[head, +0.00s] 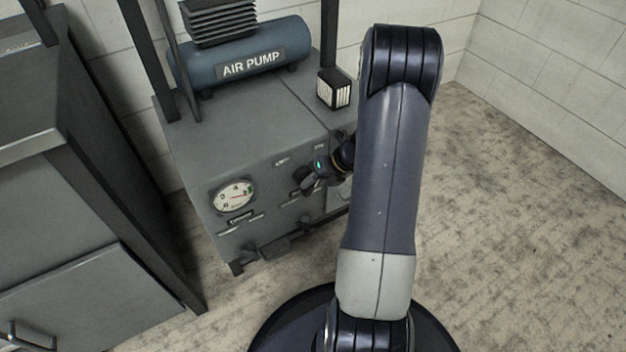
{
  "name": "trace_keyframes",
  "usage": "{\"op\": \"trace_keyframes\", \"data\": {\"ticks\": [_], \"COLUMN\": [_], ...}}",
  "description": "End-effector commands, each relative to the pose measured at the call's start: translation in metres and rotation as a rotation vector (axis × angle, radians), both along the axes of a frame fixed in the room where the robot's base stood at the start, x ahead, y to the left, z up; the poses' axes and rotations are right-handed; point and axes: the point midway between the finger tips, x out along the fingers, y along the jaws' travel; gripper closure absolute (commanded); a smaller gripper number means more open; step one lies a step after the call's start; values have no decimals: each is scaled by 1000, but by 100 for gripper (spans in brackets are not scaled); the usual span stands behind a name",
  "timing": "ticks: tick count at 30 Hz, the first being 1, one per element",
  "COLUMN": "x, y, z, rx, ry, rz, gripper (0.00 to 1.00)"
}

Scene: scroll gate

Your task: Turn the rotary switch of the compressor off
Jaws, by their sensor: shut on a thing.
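The compressor (215,150) is a grey metal cabinet in the middle left of the head view, with a blue tank marked AIR PUMP (250,66) on top. Its front panel bears a round white gauge (234,196) with a red needle. My gripper (304,181) is at the right part of this front panel, small and dark, with its fingers against the panel. It is shut on the rotary switch, which is mostly hidden behind the fingers, so its angle cannot be told. My arm covers the cabinet's right end.
A dark grey cabinet (60,200) with a handle stands at the left, beside a narrow gap. A small black-and-white box (333,88) sits on the compressor's top. Black posts rise around it. The floor (520,220) at the right is clear up to the block walls.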

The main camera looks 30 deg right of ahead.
Motion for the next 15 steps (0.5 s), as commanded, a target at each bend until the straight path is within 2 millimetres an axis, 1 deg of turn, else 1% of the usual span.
{"op": "trace_keyframes", "data": {"ticks": [1,8,15], "x": [0,-1,0], "y": [1,4,7], "z": [3,6,6], "rx": [-21,-175,-399], "ry": [-1,-5,-13], "rz": [2,3,6], "gripper": [100,100,100]}}
